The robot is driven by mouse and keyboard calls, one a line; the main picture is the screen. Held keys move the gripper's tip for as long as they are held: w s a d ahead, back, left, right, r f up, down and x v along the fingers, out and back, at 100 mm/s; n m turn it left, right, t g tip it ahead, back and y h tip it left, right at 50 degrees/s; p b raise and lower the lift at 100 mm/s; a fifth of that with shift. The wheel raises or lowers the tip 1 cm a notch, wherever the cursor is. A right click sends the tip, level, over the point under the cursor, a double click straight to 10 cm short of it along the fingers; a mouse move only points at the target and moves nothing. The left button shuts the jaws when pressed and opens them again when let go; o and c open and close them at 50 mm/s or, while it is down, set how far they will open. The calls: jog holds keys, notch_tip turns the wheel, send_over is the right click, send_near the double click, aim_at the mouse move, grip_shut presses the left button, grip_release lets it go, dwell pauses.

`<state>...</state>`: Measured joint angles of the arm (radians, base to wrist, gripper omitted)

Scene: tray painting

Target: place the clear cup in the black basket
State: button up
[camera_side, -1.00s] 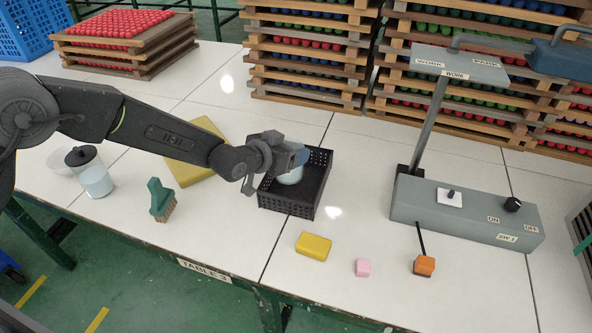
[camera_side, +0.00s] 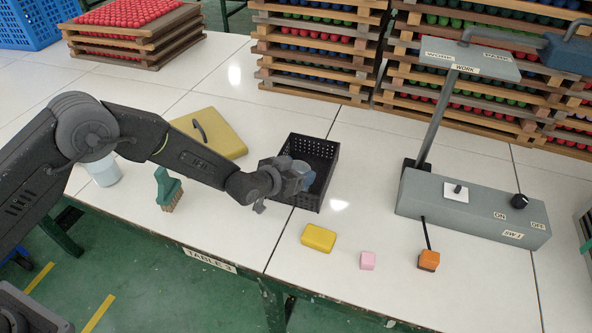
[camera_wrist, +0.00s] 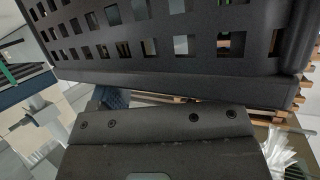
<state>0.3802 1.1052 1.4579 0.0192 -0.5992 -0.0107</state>
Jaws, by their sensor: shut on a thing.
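The black basket (camera_side: 322,148) stands on the white table, with perforated walls and an open top. My gripper (camera_side: 300,180) is low at the basket's front part and overlaps its near-left wall in the side view. It is shut on the clear cup, which is mostly hidden by the jaws. A clear, shiny piece of the cup (camera_wrist: 281,155) shows at the lower right of the wrist view, beside my dark gripper plate. The basket's wall (camera_wrist: 165,68) fills the top of that view. I cannot tell whether the cup touches the basket floor.
A green brush (camera_side: 168,188), a pale container (camera_side: 104,172) and a yellow board (camera_side: 212,132) are left. A grey switch box (camera_side: 470,208) stands right; stacked trays (camera_side: 318,45) stand behind.

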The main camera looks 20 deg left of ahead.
jog(key=o, duration=1.4)
jog(key=shift+f, duration=0.1)
jog(key=shift+s+a+r, duration=0.1)
jog(key=shift+s+r, duration=0.1)
jog(key=v, duration=1.1)
jog(key=shift+s+a+r, duration=0.1)
jog(key=shift+s+a, duration=0.05)
jog(key=shift+s, duration=0.1)
